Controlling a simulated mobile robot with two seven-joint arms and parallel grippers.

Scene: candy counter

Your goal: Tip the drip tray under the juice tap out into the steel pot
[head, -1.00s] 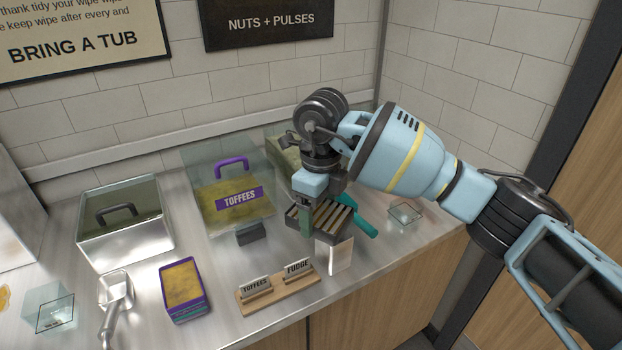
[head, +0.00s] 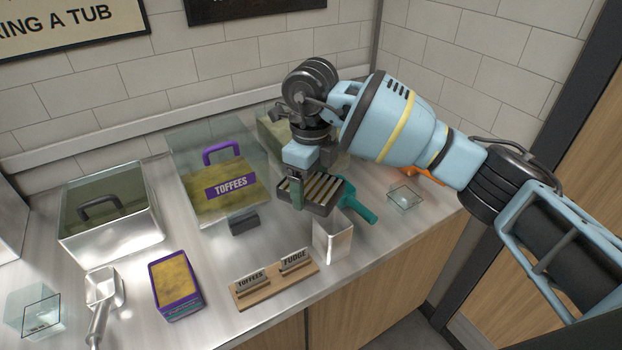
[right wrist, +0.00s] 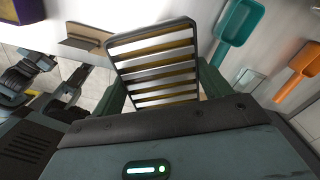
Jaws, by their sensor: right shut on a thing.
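The drip tray (head: 322,190) is a dark rectangular tray with pale slats. My right gripper (head: 297,190) is shut on its edge and holds it above the counter. In the right wrist view the slatted tray (right wrist: 155,66) sticks out between the green fingers (right wrist: 162,100) and looks near level. A small, square, open-topped steel container (head: 332,243), probably the steel pot, stands just in front of and below the tray. Its inside is mostly hidden. The juice tap does not show.
A teal scoop (head: 358,207), an orange scoop (head: 425,175) and a small clear dish (head: 404,197) lie to the right. A wooden label stand (head: 274,286), a purple tub (head: 176,284), the clear toffees bin (head: 230,187) and a steel bin (head: 112,238) are to the left.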

